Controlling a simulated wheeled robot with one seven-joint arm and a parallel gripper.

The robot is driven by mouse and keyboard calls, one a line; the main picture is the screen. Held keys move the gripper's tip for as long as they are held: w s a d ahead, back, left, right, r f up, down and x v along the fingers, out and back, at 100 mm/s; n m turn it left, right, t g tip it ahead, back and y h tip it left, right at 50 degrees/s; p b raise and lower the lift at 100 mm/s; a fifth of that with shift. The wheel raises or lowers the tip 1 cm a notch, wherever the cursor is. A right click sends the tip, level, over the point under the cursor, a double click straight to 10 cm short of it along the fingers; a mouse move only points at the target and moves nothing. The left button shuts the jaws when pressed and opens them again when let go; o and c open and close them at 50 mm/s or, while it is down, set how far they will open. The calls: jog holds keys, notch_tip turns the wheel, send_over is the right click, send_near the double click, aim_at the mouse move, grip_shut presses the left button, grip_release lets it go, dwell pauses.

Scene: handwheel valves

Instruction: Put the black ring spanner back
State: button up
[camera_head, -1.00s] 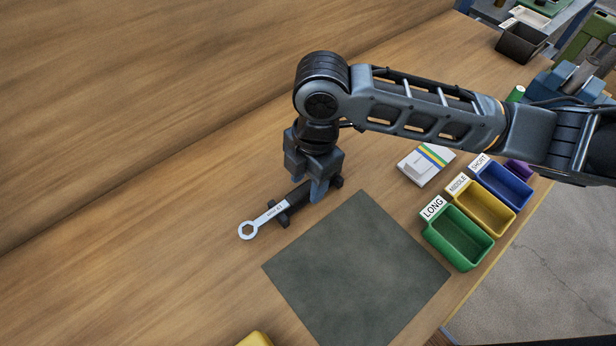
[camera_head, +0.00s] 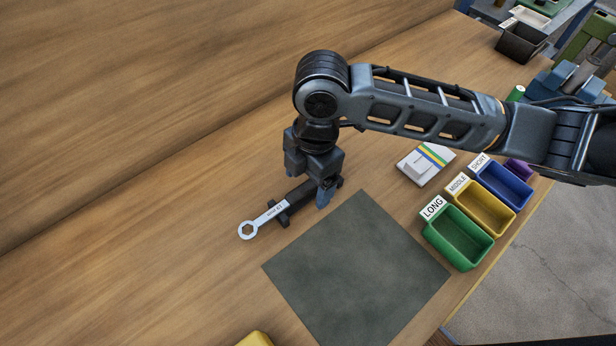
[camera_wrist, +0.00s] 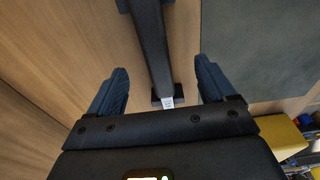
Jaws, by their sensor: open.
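The black ring spanner (camera_head: 295,197) has a black handle and a silver shank with a ring head at its lower left. It lies across a dark rest with low supports (camera_head: 283,219) on the table. My gripper (camera_head: 310,186) is above the handle, pointing down, with its jaws open. In the wrist view, the black handle (camera_wrist: 150,45) runs between the two blue fingers of my gripper (camera_wrist: 160,77), with a gap on each side. A support (camera_wrist: 157,101) and a bit of the silver shank show below it. The ring head is hidden in that view.
A dark green mat (camera_head: 358,275) lies just right of the spanner. Green (camera_head: 447,246), yellow (camera_head: 471,221) and blue (camera_head: 500,187) bins line the right edge. A white box (camera_head: 425,164) sits behind the mat. The table is clear to the left.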

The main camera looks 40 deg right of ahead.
jog(key=shift+d+r, duration=0.2)
jog(key=shift+r, duration=1.3)
jog(key=shift+d+r, duration=0.15)
jog(key=shift+r, duration=1.3)
jog(key=shift+r, duration=0.1)
notch_tip(320, 180, up, 8)
jog(key=shift+d+f, duration=0.2)
jog(key=shift+d, duration=0.25)
